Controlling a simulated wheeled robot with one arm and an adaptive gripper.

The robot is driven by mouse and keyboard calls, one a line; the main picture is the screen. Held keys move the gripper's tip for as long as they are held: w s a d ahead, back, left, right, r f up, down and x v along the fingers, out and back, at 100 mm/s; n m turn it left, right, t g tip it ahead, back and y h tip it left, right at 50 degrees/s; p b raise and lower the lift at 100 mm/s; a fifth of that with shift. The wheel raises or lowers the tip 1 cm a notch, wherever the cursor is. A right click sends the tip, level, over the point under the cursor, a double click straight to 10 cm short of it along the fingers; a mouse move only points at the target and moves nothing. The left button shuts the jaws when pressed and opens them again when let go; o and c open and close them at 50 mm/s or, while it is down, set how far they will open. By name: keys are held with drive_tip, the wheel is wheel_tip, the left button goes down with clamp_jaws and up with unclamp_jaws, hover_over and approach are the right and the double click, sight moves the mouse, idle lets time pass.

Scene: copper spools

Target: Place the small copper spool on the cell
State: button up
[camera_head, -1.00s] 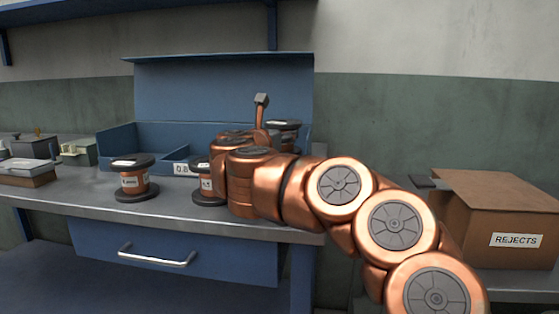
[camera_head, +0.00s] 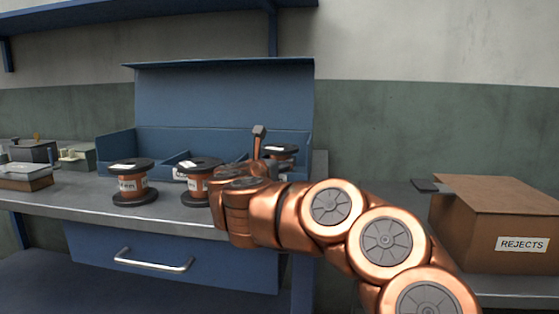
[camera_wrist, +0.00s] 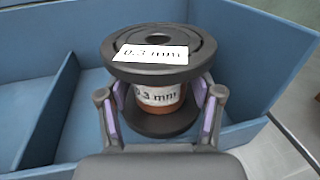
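The small copper spool, marked 0.3 mm, has black flanges and a white label. It is upright in the wrist view (camera_wrist: 152,72), between the fingers of my gripper (camera_wrist: 160,105). The purple pads sit on both sides of its copper core, under the top flange; my gripper appears shut on it. In the head view the spool (camera_head: 281,149) shows behind my arm, at the right end of the blue tray. The cell, a blue-walled compartment (camera_wrist: 235,60), surrounds the spool in the wrist view. I cannot tell whether the lower flange touches its floor.
Two more copper spools, one at left (camera_head: 131,184) and one in the middle (camera_head: 196,182), stand on the grey bench before the tray (camera_head: 118,147). A brown REJECTS box (camera_head: 480,215) is at right. Small boxes (camera_head: 28,178) sit at far left.

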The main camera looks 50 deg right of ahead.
drive_tip(key=shift+o, duration=0.3)
drive_tip(key=shift+s+d+r, duration=0.2)
drive_tip(key=shift+s+r, duration=0.15)
drive_tip(key=shift+r, duration=0.1)
drive_tip(key=shift+s+a+r, duration=0.1)
drive_tip(key=p+v, duration=0.2)
drive_tip(key=v, duration=0.9)
drive_tip(key=shift+p, duration=0.35)
drive_tip(key=shift+s+a, duration=0.2)
drive_tip(key=shift+a, duration=0.35)
